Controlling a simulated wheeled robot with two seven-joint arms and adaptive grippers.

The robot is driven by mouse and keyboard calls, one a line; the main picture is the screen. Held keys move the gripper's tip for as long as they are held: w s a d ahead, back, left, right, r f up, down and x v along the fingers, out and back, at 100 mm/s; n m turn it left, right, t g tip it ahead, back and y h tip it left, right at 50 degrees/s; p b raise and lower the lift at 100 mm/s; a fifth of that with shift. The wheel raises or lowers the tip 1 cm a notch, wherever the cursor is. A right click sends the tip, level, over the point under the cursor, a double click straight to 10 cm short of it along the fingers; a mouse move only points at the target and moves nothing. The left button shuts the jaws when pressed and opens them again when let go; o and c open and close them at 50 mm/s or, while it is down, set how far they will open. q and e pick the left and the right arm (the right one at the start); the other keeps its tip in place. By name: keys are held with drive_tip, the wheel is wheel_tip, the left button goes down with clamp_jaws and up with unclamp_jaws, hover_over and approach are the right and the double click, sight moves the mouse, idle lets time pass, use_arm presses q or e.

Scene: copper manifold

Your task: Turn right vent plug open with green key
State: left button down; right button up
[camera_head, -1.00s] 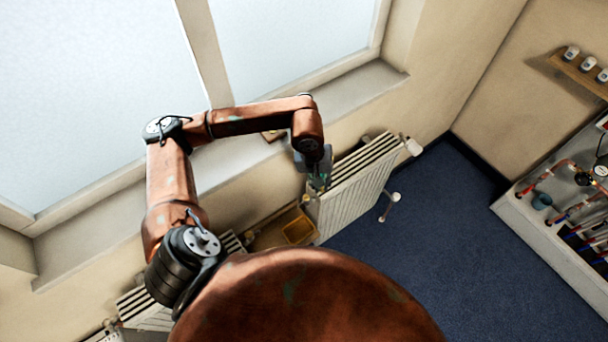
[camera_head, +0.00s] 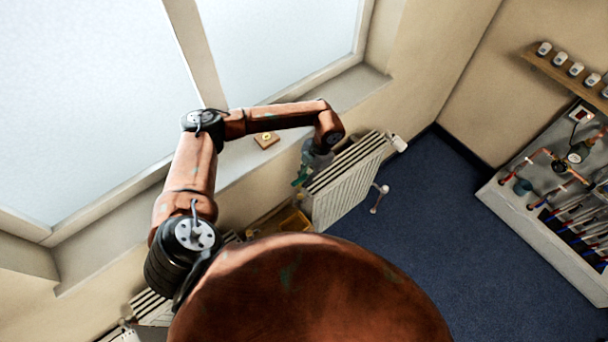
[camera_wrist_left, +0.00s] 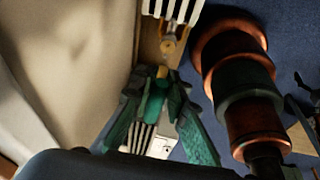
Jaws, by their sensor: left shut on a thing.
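My left gripper (camera_head: 302,174) is at the near-left end of the right white radiator (camera_head: 345,185), close to the wall. In the left wrist view the left gripper (camera_wrist_left: 158,112) is shut on the green key (camera_wrist_left: 154,98), which has a yellow tip and points away from the wrist. White radiator fins (camera_wrist_left: 172,9) show ahead of it, with a small brass round part (camera_wrist_left: 169,46) on a tan strip. I cannot tell whether that part is the vent plug. The vent plug is not clear in the head view, and contact with the key cannot be told. My right gripper is out of view.
A yellow tray (camera_head: 294,221) lies beside the radiator, partly hidden by my body. A small wooden block (camera_head: 266,140) with a brass disc sits on the window sill. A pipe bench (camera_head: 515,192) stands at the right; blue floor (camera_head: 430,230) is clear between.

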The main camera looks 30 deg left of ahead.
use_arm(q)
drive_tip(key=shift+a, duration=0.1)
drive_tip(key=shift+f+n, duration=0.3)
drive_tip(key=shift+f, duration=0.1)
drive_tip(key=shift+f+b, duration=1.5)
drive_tip(key=shift+f, duration=0.7)
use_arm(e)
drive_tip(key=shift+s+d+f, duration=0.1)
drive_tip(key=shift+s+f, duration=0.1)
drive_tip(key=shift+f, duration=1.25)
use_arm(q)
drive_tip(key=shift+f, duration=0.1)
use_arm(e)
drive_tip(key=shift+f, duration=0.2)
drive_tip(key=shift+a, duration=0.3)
use_arm(q)
drive_tip(key=shift+f+b, duration=0.1)
drive_tip(key=shift+b, duration=0.25)
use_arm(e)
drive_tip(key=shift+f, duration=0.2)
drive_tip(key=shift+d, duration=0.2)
use_arm(q)
drive_tip(key=shift+f, duration=0.1)
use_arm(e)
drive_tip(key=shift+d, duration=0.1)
